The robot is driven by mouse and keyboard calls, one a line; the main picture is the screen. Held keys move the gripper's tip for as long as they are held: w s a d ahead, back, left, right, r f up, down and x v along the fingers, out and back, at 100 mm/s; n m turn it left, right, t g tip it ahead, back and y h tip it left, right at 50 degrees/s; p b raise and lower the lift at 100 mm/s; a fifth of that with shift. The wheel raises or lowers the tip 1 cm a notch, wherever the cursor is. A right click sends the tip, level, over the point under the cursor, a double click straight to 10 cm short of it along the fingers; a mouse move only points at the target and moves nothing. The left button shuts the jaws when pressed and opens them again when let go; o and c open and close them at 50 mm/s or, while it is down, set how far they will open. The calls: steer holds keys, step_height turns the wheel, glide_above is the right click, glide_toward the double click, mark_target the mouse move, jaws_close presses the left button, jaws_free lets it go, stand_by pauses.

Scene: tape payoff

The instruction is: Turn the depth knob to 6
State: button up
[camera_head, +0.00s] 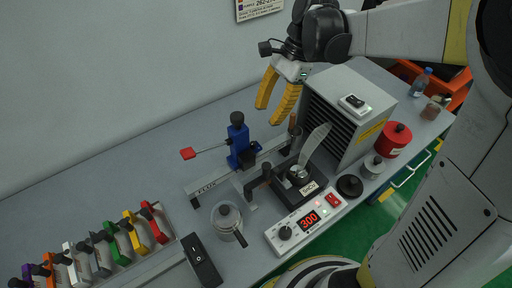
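My gripper (268,114), with two yellow fingers, points down at upper centre, to the left of the grey louvred box. Its fingers are apart with nothing between them, so it is open. No readable label marks a depth knob. A black knob (285,232) sits on the left of a white control box (277,244), beside a red display reading 300; its setting is too small to read. Another black knob (237,118) tops a blue post device (238,146) with a red-tipped lever. My gripper is apart from both knobs.
The grey louvred box (357,83) stands right of my gripper. A soldering-type stand (287,190), glass jar (227,218), red can (394,138) and black remote-like block (201,262) crowd the bench. Several coloured clamps (110,240) stand left. The bench's left rear is clear.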

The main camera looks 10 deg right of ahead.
mark_target(254, 142)
steer(key=shift+m, duration=0.3)
steer(key=b+x, duration=0.4)
steer(key=x, duration=0.7)
jaws_close()
